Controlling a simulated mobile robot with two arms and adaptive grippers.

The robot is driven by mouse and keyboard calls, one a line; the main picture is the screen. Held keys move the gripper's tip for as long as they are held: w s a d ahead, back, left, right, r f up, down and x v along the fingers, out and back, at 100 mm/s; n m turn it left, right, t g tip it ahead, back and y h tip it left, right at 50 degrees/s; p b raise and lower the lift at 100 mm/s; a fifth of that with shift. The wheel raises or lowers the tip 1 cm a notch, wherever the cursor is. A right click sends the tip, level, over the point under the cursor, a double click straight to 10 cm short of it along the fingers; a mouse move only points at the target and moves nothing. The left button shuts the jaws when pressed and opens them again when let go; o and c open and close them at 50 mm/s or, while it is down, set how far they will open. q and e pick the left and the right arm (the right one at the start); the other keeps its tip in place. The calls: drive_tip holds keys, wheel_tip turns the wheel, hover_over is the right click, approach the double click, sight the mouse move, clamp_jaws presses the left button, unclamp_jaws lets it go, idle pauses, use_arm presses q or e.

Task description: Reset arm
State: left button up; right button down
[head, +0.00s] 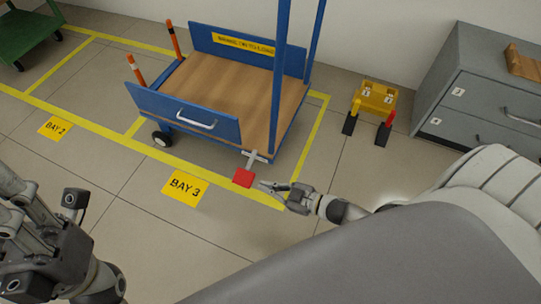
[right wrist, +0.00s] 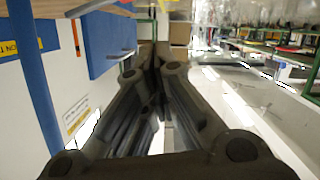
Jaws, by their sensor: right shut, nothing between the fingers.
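My right gripper (head: 268,187) is shut and empty in the head view. It is low near the front right corner of the blue cart (head: 185,112), beside a red pedal (head: 243,177) on a grey bar. I cannot tell whether the fingertips touch the pedal. In the right wrist view the two dark fingers (right wrist: 155,60) run together at their tips with nothing between them. Part of my left arm shows at the lower left of the head view. Its fingers are not seen.
Yellow floor lines (head: 110,143) frame the cart's bay, with a BAY 3 label (head: 185,188) in front. A yellow stand (head: 377,98) and a grey drawer cabinet (head: 478,95) stand to the right. A green cart (head: 25,35) is at the far left. Floor in front is clear.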

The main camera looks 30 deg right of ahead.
drive_tip(key=shift+s+d+r, duration=0.1)
drive_tip(key=shift+s+d, duration=0.1)
drive_tip(key=shift+s, duration=0.05)
idle(0.4)
